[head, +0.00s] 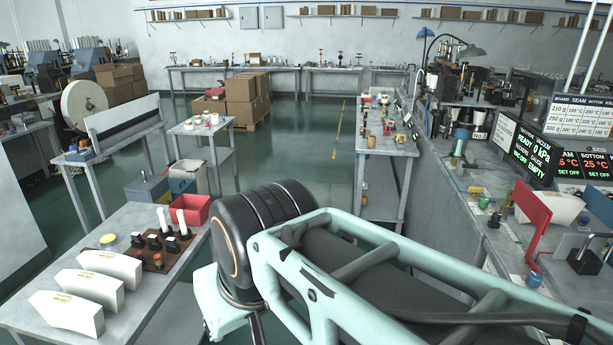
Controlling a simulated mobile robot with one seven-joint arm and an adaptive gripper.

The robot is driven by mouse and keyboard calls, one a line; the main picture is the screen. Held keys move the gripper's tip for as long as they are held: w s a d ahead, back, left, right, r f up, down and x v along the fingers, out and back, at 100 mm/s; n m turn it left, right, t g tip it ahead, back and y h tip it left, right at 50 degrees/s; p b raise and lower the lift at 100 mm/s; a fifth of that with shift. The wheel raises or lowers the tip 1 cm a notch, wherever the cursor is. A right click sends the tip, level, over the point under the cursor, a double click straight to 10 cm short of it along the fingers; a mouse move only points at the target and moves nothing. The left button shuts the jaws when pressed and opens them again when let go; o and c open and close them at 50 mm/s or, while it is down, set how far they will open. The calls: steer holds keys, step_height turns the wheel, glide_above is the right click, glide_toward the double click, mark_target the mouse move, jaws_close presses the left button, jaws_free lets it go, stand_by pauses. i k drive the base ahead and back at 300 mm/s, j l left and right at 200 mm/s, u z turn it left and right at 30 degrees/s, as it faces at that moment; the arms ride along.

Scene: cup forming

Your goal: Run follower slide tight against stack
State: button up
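A white stack of blanks (549,204) stands on the right-hand bench beside the dark display. A red upright plate (533,212) stands close against the left part of this stack and may be the follower slide, though I cannot be sure. Whether the plate touches the stack cannot be told from here. My arm crosses the lower middle of the head view, and its end drops below the picture edge, so my gripper is not in view.
The left table (141,217) holds several white fan-shaped stacks (89,288), a brown tool board (157,262) and a red bin (187,210). The readout (528,148) shows 0 kPa and EMPTY. Green floor (310,160) is open beyond my arm.

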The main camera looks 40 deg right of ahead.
mark_target(582, 251)
steer(key=z, duration=2.5)
steer(key=i+z, duration=0.5)
steer(key=i, duration=0.15)
steer(key=j, duration=0.25)
steer(key=k+j+z, duration=0.15)
steer(key=i+l+u, duration=0.1)
steer(key=l, duration=0.2)
steer(key=i+l, duration=0.1)
steer(key=l, duration=0.2)
steer(key=u, duration=0.05)
